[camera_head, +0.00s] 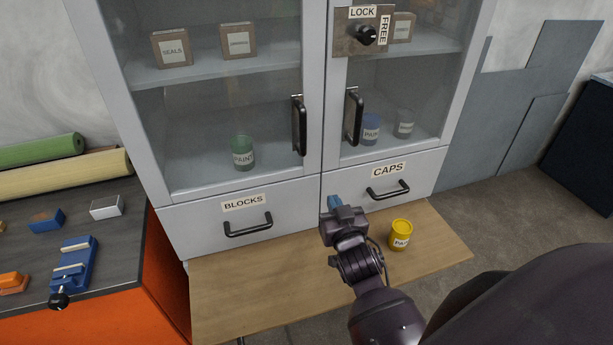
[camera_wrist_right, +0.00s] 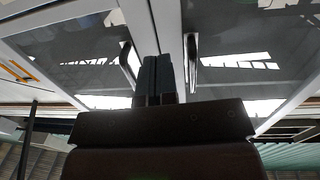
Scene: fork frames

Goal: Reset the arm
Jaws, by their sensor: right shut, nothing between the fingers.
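My right gripper (camera_head: 333,205) is shut and empty in the head view. It hangs above the wooden bench top, in front of the cabinet's lower drawers, left of a yellow paint can (camera_head: 400,234). In the right wrist view the closed fingers (camera_wrist_right: 157,78) point toward the cabinet doors, between the two dark door handles. My right arm (camera_head: 380,300) reaches up from the bottom of the head view. My left gripper is not in view.
The cabinet (camera_head: 312,120) has closed glass doors, a lock knob (camera_head: 365,35) and closed drawers labelled BLOCKS (camera_head: 243,222) and CAPS (camera_head: 388,188). The wooden top (camera_head: 240,290) is clear on its left. An orange workbench (camera_head: 135,277) with tools stands at left.

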